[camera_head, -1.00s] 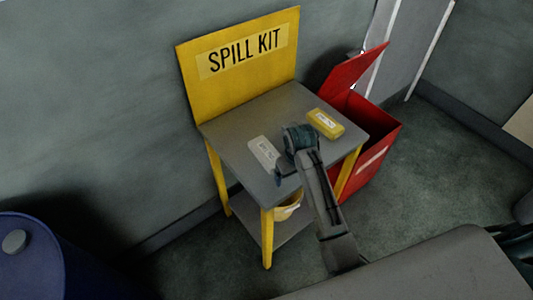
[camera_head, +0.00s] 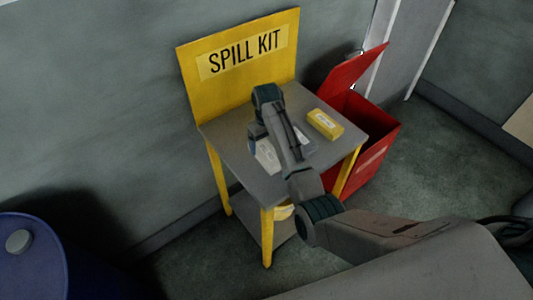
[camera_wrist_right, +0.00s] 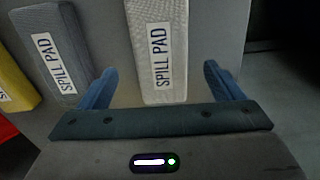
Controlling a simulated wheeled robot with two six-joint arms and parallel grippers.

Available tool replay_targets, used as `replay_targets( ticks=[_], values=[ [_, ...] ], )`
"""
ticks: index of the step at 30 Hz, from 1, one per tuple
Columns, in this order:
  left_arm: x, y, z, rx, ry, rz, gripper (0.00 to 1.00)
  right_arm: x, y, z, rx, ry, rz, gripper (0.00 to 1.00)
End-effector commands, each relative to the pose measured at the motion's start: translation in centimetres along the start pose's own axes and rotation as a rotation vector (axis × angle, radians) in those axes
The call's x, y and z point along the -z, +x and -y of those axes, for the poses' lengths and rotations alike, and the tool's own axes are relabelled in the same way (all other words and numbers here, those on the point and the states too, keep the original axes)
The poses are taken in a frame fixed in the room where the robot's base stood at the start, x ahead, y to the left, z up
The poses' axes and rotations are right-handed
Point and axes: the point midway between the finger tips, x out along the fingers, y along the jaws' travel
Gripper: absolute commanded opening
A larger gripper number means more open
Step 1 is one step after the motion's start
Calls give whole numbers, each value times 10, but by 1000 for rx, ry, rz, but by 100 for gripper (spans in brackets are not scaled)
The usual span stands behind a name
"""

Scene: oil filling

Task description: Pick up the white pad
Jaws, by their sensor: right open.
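The white pad (camera_head: 266,156), labelled SPILL PAD, lies on the grey top of the spill kit table (camera_head: 235,128), partly hidden by my right arm in the head view. In the right wrist view the white pad (camera_wrist_right: 158,40) lies between the two blue fingers of my right gripper (camera_wrist_right: 160,84). That gripper is open, with a gap on both sides of the pad. In the head view my right gripper (camera_head: 258,137) is over the pad's far end. I cannot tell its exact height above the table. My left gripper is not in view.
A grey pad (camera_wrist_right: 55,50) lies beside the white one, and a yellow pad (camera_head: 325,124) lies farther right on the table. The yellow sign board (camera_head: 240,65) rises behind. An open red bin (camera_head: 372,135) stands at right, a blue drum (camera_head: 30,260) at lower left.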

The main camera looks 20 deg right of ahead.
Motion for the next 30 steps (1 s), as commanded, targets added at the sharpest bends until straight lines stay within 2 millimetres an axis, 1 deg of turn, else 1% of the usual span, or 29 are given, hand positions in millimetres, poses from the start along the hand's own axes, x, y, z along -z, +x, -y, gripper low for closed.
replay_targets(
  ticks=[4,8,9,12,15,20,21,23,24,26,28,30],
  values=[
    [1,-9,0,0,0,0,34,-1,11,0,1,0,3,87],
    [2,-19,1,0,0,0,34,-2,30,2,1,0,3,87],
    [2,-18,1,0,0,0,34,-2,38,1,1,1,4,87],
    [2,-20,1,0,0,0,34,-1,49,1,0,1,1,87],
    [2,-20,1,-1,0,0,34,-1,54,1,0,1,0,87],
    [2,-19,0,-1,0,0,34,-1,54,1,0,1,-1,87],
    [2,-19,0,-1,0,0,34,-1,54,1,0,1,-1,85],
    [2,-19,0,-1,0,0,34,-1,54,1,0,1,-1,74],
    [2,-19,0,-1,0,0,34,-1,54,1,0,1,-1,66],
    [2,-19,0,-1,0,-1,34,-1,54,1,0,1,-1,54],
    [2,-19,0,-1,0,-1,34,-1,54,1,0,1,-1,40],
    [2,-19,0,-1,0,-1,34,-1,54,1,0,1,-1,38]
  ],
)
